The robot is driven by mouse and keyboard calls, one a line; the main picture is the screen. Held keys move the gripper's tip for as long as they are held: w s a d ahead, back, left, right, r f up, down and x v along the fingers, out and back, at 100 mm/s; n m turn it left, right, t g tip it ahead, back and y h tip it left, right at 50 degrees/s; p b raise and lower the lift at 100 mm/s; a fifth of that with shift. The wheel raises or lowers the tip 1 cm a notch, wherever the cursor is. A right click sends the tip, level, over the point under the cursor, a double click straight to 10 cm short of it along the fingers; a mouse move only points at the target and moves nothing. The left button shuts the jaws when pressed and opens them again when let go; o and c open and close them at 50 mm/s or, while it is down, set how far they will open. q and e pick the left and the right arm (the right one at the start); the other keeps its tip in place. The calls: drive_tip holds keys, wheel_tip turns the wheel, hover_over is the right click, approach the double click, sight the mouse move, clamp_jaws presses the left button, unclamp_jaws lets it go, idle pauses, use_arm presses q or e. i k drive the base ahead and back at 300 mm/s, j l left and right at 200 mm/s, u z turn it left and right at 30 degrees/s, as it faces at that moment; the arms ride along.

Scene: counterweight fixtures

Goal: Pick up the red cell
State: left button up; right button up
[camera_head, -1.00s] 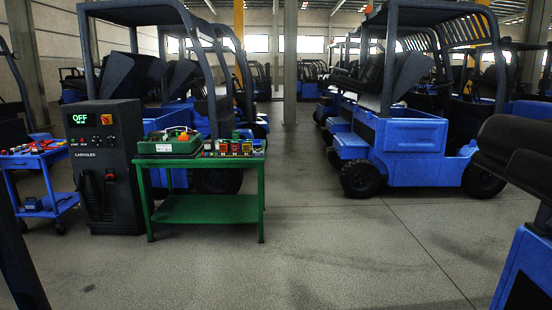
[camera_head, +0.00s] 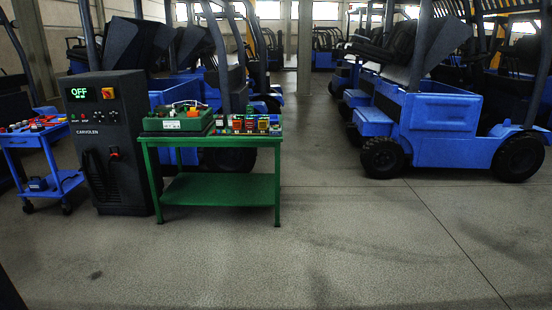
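A row of small coloured cells sits on the right half of the top of a green table (camera_head: 210,139), left of the middle of the view. One of them looks red (camera_head: 237,124); it stands among others with yellow, green and dark parts. They are too small to tell their details. A green case (camera_head: 178,124) with cables on top is on the left half of the table. Neither of my grippers shows in the view.
A black charger cabinet (camera_head: 108,145) reading OFF stands left of the table. A blue cart (camera_head: 50,160) with tools is farther left. Blue forklifts (camera_head: 440,125) stand behind and to the right. The floor in front is clear.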

sight(250, 122)
drive_tip(key=i+j+u, duration=0.25)
drive_tip(key=i, duration=0.75)
drive_tip(key=i+u, duration=0.3)
drive_tip(key=i, duration=0.7)
